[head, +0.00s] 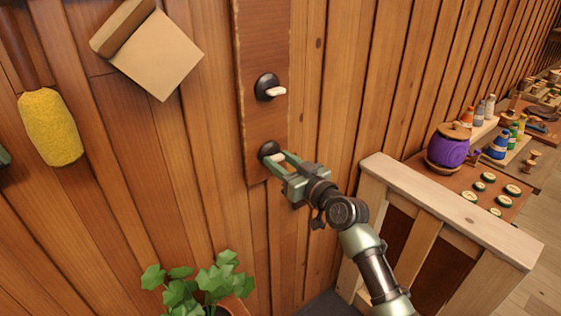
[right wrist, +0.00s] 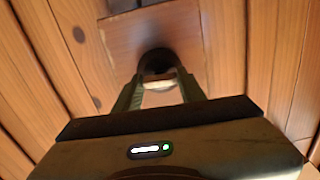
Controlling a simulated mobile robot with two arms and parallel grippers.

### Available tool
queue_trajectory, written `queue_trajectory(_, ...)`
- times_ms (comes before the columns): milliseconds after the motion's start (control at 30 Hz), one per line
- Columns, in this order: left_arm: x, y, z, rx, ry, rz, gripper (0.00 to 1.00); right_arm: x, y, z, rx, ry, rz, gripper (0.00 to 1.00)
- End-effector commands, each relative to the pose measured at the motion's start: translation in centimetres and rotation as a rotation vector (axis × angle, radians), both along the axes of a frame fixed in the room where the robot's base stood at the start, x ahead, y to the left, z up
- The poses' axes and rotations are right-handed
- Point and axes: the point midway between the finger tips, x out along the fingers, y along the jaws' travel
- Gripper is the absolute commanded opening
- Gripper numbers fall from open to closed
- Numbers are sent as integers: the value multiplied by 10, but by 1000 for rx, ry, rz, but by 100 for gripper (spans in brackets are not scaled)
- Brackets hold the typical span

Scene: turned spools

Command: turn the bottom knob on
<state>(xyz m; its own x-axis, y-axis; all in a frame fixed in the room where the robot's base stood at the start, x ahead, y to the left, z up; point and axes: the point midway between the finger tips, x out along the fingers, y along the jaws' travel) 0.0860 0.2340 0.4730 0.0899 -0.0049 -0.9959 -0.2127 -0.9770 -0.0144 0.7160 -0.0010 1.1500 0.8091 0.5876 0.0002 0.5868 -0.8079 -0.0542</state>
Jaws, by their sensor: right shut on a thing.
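The bottom knob (head: 268,151) is a dark round base with a pale lever, low on a reddish-brown wooden board (head: 257,50) on the wall. My right gripper (head: 279,160) is at this knob, shut on its pale lever. In the right wrist view the dark knob base (right wrist: 157,61) shows just beyond the fingers, with the pale lever (right wrist: 160,85) between them. The fingers partly hide the lever in the head view. A top knob (head: 265,86) of the same kind sits above it, its pale lever pointing right. My left gripper is not in view.
A wooden railing (head: 450,215) stands right of my right arm. Behind it a table holds a purple pot (head: 449,146), bottles and spools. A green plant (head: 205,283) is below the board. A yellow roll (head: 50,128) hangs at left.

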Motion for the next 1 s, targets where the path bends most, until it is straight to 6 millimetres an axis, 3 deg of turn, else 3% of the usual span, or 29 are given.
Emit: queue_trajectory(1000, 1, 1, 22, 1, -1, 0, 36, 0, 0, 1, 723, 528, 0, 0)
